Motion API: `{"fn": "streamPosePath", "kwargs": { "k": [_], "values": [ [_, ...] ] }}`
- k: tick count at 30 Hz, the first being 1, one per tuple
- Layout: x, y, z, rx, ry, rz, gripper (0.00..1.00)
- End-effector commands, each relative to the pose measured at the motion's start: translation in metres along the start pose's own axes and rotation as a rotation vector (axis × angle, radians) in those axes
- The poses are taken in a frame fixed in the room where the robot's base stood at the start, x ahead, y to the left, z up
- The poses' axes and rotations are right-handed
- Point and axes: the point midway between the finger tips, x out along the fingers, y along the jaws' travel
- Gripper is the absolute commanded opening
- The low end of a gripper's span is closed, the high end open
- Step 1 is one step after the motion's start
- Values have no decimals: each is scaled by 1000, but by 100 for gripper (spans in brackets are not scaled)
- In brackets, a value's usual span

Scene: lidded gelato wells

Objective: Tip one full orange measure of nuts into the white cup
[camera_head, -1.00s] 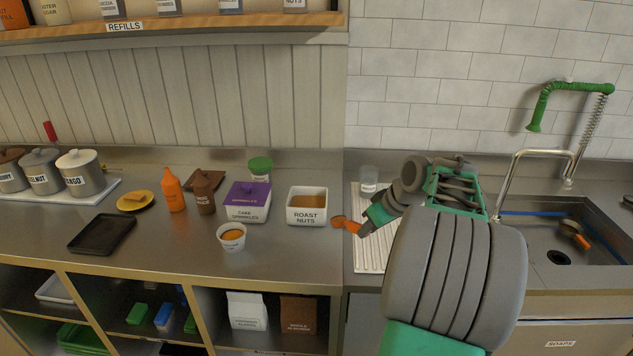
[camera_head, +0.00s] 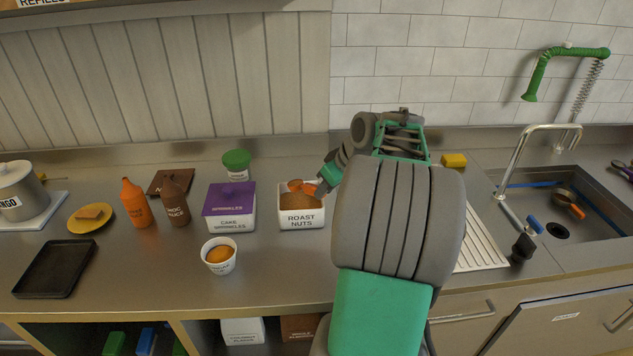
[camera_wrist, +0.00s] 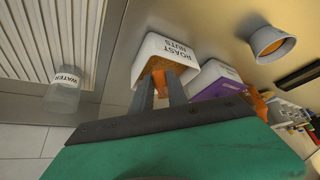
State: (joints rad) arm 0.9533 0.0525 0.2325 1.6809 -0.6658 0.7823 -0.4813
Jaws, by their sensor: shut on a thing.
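My gripper (camera_head: 316,188) is shut on the orange measure (camera_head: 297,185). The measure is at the mouth of the white ROAST NUTS tub (camera_head: 301,219), near its back right. I cannot tell how deep it sits or how full it is. In the wrist view, my fingers (camera_wrist: 161,92) reach to the tub (camera_wrist: 150,55), and the orange measure (camera_wrist: 160,82) shows between them over the brown nuts. The white cup (camera_head: 220,263) stands upright in front of the tub and to its left, with an orange filling. It also shows in the wrist view (camera_wrist: 268,38).
The purple-lidded CAKE SPRINKLES tub (camera_head: 230,211) stands close left of the nuts tub. Sauce bottles (camera_head: 137,204) and a green-lidded tub (camera_head: 237,165) stand behind and left. The front counter near the cup is clear. A sink (camera_head: 560,215) lies right.

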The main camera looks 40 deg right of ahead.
Motion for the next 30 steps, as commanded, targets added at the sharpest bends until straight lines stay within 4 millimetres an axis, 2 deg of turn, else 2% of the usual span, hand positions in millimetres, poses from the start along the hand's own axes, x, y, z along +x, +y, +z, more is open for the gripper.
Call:
{"fn": "streamPosePath", "kwargs": {
  "k": [5, 18, 30],
  "values": [
    [1, 1, 4, 2, 39, 1, 0],
    [-7, 1, 14, 1, 281, 0, 0],
    [-9, 0, 12, -2, 301, -2, 0]
  ]
}}
